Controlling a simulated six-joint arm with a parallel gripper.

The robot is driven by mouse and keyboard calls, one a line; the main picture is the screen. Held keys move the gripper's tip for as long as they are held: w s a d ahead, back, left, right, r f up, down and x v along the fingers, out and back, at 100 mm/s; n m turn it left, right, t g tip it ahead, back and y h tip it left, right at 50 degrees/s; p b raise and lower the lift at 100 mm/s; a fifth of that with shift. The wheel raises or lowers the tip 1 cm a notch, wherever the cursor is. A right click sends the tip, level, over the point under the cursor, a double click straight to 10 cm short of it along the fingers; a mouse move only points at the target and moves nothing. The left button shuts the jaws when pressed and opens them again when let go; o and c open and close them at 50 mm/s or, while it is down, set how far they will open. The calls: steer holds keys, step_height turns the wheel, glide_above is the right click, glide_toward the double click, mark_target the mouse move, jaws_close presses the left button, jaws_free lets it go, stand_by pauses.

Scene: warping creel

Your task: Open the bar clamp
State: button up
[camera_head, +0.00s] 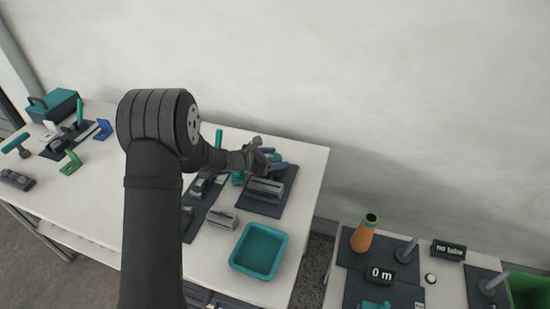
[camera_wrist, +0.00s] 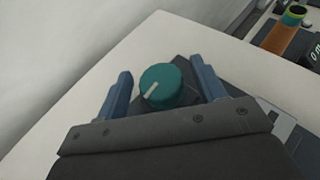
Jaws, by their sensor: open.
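My gripper (camera_head: 277,160) is at the back right of the white table, over a dark plate (camera_head: 262,209) that carries a grey bar-like fixture (camera_head: 266,187). In the wrist view a round teal knob (camera_wrist: 160,86) with a white line on top sits between the two blue fingers of my gripper (camera_wrist: 161,70). The fingers are open, with a gap on either side of the knob. The knob and fixture may be the bar clamp; I cannot tell for sure. My gripper body hides the lower part of this fixture in the wrist view.
A teal tray (camera_head: 259,251) and a small grey block (camera_head: 222,219) stand nearer the front. At the left are a teal box (camera_head: 53,105) and a plate with an upright teal handle (camera_head: 80,111). A wall is behind.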

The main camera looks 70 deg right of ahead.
steer(key=shift+s+d, duration=0.1)
steer(key=c, duration=1)
steer(key=shift+n+t, duration=0.3)
steer(key=shift+t, duration=0.1)
steer(key=shift+s+n+t+h, duration=0.1)
steer(key=shift+n+t+h, duration=1)
steer(key=shift+n+t, duration=0.6)
steer(key=shift+n+t+h, duration=0.4)
steer(key=shift+n+t, duration=1)
steer(key=shift+t, duration=0.2)
steer(key=shift+n+t, duration=0.4)
steer(key=shift+t, duration=0.1)
